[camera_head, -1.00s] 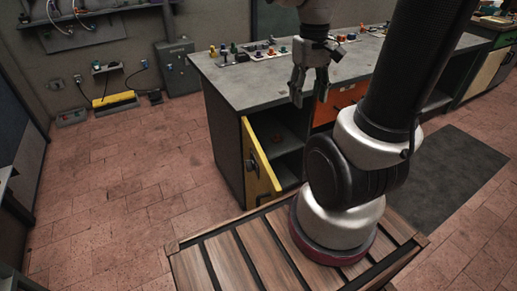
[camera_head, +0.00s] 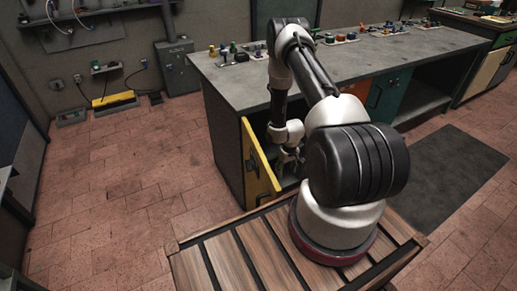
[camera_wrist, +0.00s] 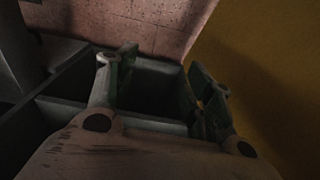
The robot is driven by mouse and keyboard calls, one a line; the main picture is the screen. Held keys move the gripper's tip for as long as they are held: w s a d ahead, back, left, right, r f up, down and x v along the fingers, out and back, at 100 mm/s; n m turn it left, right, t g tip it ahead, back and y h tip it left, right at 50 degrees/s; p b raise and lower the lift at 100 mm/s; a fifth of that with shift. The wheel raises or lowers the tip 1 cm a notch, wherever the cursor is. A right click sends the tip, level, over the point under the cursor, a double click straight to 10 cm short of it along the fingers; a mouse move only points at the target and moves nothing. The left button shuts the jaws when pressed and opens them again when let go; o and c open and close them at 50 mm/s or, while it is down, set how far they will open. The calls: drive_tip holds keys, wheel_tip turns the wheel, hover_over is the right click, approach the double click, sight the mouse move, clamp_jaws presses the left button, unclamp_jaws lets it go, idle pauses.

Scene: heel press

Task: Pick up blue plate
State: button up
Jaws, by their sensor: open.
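I cannot make out a blue plate in either current view. My gripper (camera_head: 289,157) is low at the opening of the grey cabinet, just behind the open yellow door (camera_head: 262,170). Its fingers are partly hidden in shadow. Dark grey cabinet panels and a shadowed recess (camera_wrist: 155,88) show beyond the fingers. The inside of the cabinet is mostly hidden by my arm and too dark to read.
The yellow door also fills the right of the wrist view (camera_wrist: 265,85), close to the right finger. The grey counter (camera_head: 235,83) above the cabinet carries several small coloured parts (camera_head: 236,52). A teal door (camera_head: 388,93) is to the right. The tiled floor (camera_head: 130,190) at left is clear.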

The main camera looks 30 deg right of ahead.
drive_tip(key=w+t, duration=0.1)
drive_tip(key=w, duration=0.7)
drive_tip(key=w+t, duration=0.2)
drive_tip(key=w, duration=0.5)
drive_tip(key=w+t, duration=0.2)
drive_tip(key=w, duration=0.6)
drive_tip(key=shift+w+a+n, duration=0.15)
drive_tip(key=shift+w+n, duration=0.2)
drive_tip(key=shift+n, duration=0.05)
drive_tip(key=x, duration=0.5)
drive_tip(key=shift+w, duration=0.1)
drive_tip(key=shift+r, duration=0.1)
clamp_jaws()
